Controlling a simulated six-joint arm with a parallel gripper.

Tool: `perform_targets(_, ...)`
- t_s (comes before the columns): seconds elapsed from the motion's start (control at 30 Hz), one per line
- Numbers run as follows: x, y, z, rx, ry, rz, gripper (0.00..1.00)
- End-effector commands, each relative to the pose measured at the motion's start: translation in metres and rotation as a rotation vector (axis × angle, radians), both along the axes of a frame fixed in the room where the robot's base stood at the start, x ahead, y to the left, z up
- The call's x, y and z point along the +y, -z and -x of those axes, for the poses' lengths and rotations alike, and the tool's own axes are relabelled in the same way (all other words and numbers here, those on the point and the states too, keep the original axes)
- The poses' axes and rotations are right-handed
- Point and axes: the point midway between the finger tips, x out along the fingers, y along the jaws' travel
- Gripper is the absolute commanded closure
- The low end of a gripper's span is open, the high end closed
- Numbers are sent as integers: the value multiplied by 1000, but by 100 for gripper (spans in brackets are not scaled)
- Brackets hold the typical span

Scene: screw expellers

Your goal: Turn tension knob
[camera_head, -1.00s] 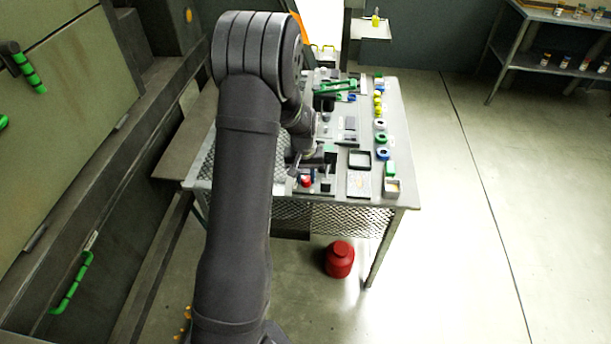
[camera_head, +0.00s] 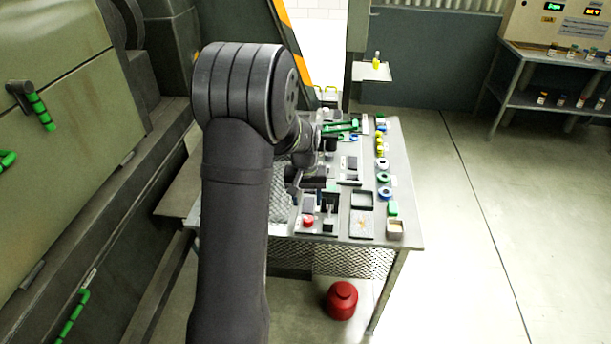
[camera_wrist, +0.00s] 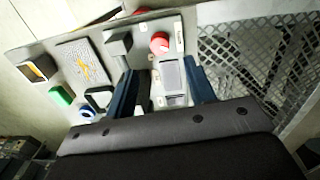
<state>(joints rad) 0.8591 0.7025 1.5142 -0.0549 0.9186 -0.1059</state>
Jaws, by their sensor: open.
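A red round knob (camera_head: 308,221) sits on a small pale base near the front edge of the grey work table (camera_head: 405,232). It also shows in the wrist view (camera_wrist: 159,42), just beyond the fingertips. I cannot tell for sure that it is the tension knob. My gripper (camera_wrist: 160,70) is open, its two dark blue fingers apart with nothing held between them. A small grey panel (camera_wrist: 172,78) shows behind the gap. In the head view the gripper is over the table behind the red knob, partly hidden by my arm.
A dark upright block (camera_wrist: 118,44) stands beside the red knob. A square-framed tray (camera_head: 361,200), a green block (camera_head: 393,208) and several coloured rings lie to the right on the table. Wire mesh (camera_wrist: 265,50) is at the table's other side. A red canister (camera_head: 341,300) stands on the floor.

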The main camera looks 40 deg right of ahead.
Motion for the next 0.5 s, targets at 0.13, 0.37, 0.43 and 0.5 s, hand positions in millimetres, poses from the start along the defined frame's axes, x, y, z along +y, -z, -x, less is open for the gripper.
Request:
perform_targets(0.13, 1, -39, -1, -2, 0, 2, 50)
perform_targets(0.37, 3, -80, -2, 0, 0, 0, 50)
perform_targets(0.43, 3, -88, -3, -1, 0, 1, 50)
perform_targets(0.5, 3, -92, -3, 0, 0, 0, 50)
